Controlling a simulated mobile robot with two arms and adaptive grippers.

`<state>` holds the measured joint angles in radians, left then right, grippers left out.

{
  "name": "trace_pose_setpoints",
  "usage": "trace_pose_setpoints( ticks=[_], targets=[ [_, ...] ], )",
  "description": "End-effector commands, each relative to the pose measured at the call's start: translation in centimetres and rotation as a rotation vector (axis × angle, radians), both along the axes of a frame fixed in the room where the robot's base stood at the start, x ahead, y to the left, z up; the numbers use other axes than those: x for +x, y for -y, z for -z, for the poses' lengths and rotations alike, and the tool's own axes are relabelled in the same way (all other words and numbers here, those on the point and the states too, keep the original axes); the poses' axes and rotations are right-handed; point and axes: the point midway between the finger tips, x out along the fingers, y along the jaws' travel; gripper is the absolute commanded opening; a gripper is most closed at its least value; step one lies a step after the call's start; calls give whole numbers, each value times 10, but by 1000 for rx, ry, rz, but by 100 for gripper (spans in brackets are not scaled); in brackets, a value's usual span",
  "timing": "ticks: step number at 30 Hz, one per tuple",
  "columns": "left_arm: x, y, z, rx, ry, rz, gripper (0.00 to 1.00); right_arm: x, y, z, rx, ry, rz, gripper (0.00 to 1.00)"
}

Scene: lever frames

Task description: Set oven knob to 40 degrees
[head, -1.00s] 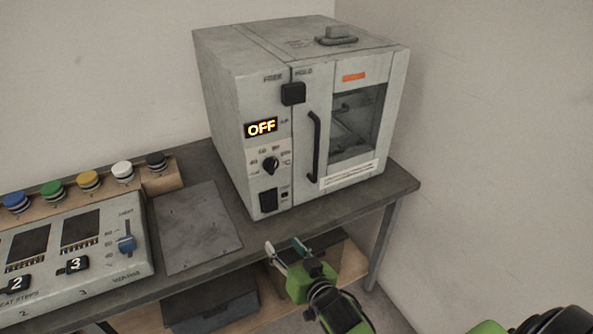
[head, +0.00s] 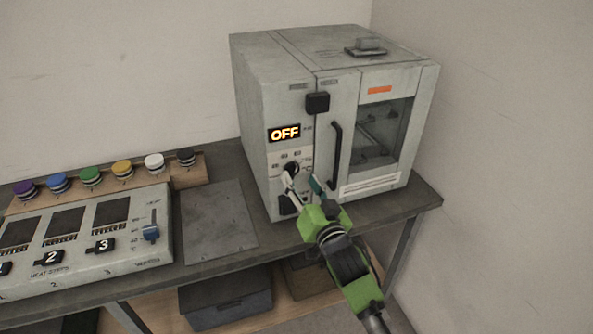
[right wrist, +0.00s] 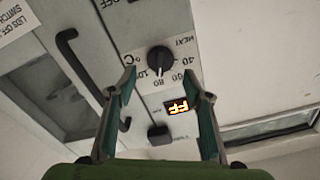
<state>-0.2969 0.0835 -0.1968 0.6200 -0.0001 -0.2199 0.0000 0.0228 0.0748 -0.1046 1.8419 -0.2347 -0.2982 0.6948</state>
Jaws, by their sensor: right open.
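The grey oven (head: 255,110) stands on the table, its display (head: 284,133) reading OFF. Its black knob (right wrist: 159,59) shows in the right wrist view, upside down, with a printed temperature scale around it that includes 40. In the head view the knob (head: 291,168) is partly covered by a finger. My right gripper (head: 302,180) is open in front of the knob panel. In the right wrist view the fingers (right wrist: 162,84) are spread on either side of the knob's line, with nothing between them; contact with the knob cannot be told. My left gripper is out of view.
The oven's door handle (head: 335,156) stands out just right of the right gripper. A black block (head: 317,102) juts out above the display. The grey table (head: 418,198) ends at right.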

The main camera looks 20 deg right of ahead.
Motion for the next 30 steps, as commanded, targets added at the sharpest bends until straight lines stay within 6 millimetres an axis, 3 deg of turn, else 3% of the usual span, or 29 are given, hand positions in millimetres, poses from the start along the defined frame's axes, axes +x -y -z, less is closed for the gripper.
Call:
trace_pose_setpoints(
  ticks=[3, 9, 20, 25, 30],
  targets=[
    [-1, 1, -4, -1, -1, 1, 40, 19, -1, -2, -1, 0, 0, 46],
    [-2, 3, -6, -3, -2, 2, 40, 36, -2, 0, -1, -1, 0, 46],
    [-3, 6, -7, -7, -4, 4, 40, 40, -2, 1, 0, -1, 0, 46],
    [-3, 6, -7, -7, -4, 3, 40, 40, -2, 0, 0, -1, 0, 9],
    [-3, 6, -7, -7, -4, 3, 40, 40, -2, 0, -2, -1, 0, 9]
  ],
)
